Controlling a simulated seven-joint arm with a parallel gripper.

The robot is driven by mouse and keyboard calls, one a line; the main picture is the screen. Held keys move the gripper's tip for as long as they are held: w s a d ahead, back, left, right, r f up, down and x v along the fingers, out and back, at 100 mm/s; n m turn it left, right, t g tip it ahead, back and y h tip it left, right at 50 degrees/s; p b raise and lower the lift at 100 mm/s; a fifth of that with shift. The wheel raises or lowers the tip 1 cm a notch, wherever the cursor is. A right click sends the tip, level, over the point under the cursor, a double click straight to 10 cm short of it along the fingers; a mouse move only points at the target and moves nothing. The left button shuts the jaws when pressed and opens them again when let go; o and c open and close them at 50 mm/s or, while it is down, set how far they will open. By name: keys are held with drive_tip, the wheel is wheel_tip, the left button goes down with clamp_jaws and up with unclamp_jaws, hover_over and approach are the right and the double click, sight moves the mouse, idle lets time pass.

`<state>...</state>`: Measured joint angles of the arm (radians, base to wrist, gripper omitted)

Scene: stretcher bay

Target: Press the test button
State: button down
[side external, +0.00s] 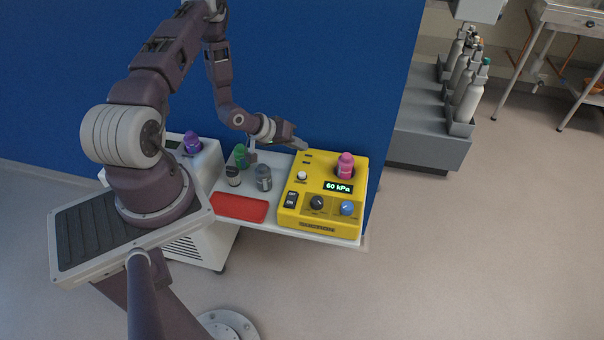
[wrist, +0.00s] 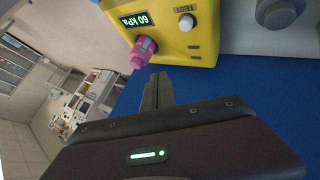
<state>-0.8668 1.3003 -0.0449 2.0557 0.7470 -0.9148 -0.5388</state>
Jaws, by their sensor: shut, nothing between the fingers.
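The yellow suction unit (side external: 327,215) sits at the right end of the white shelf, its display reading 60 kPa. Its white round test button (side external: 302,175) is on the upper left of its top; in the wrist view the button (wrist: 186,22) sits beside the word TEST. My gripper (side external: 302,145) is shut and empty near the unit's back left edge, apart from the button. In the wrist view the closed fingers (wrist: 158,78) point toward the unit, with the button beyond and to the right of them.
A pink fitting (side external: 346,165) stands on the unit, near the fingers in the wrist view. A rocker switch (side external: 291,199), black knob (side external: 317,202) and blue knob (side external: 347,208) are on its front. Small containers (side external: 264,178) and a red tray (side external: 238,207) lie left. A blue wall (side external: 310,70) is behind.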

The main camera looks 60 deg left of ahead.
sight(304, 173)
wheel_tip(304, 173, down, 8)
drive_tip(key=shift+f, duration=0.2)
idle(2.2)
drive_tip(key=shift+f, duration=0.4)
drive_tip(key=shift+f, duration=0.85)
idle(0.6)
drive_tip(key=shift+r, duration=1.25)
drive_tip(key=shift+r, duration=2.55)
